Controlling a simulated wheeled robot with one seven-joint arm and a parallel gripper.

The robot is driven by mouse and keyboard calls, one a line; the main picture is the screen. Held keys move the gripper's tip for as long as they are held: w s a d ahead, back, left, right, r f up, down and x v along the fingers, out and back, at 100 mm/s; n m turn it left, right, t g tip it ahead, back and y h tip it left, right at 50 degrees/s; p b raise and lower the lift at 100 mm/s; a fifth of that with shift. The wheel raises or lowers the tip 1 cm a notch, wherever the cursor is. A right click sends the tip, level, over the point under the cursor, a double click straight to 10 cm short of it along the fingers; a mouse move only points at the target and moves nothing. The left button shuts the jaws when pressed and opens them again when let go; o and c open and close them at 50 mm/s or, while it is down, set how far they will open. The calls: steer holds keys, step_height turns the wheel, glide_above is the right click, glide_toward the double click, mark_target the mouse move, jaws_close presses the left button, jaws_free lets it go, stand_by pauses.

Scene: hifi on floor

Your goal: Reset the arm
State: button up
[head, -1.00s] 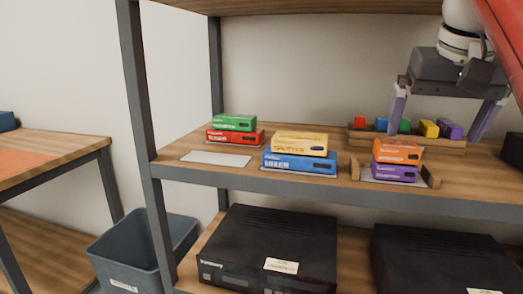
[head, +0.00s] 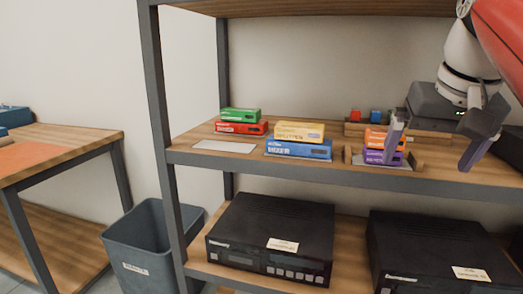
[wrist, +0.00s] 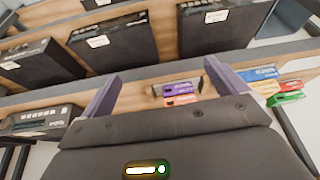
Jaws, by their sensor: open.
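My gripper (head: 432,146) is open and empty at the right of the head view, in front of the middle shelf. I cannot tell whether a finger touches the boxes; nothing is held.
A yellow box (head: 299,131) lies on a blue box (head: 298,149), and a green box (head: 240,114) on a red box (head: 240,128). A white card (head: 224,146) lies nearby. Black devices (head: 270,236) fill the lower shelf. A grey bin (head: 150,250) stands left.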

steer(key=s+a+f+n, duration=0.1)
steer(key=s+a+f, duration=0.2)
steer(key=f, duration=0.6)
steer(key=s+a+f, duration=0.3)
steer(key=f, duration=0.7)
steer(key=s+a+f+n, duration=0.1)
steer(key=s+a+f, duration=0.2)
steer(key=f, duration=0.7)
steer(key=shift+s+a+n+t+y, duration=0.25)
steer(key=shift+a+n+t+y, duration=0.05)
steer(key=shift+a+t, duration=0.1)
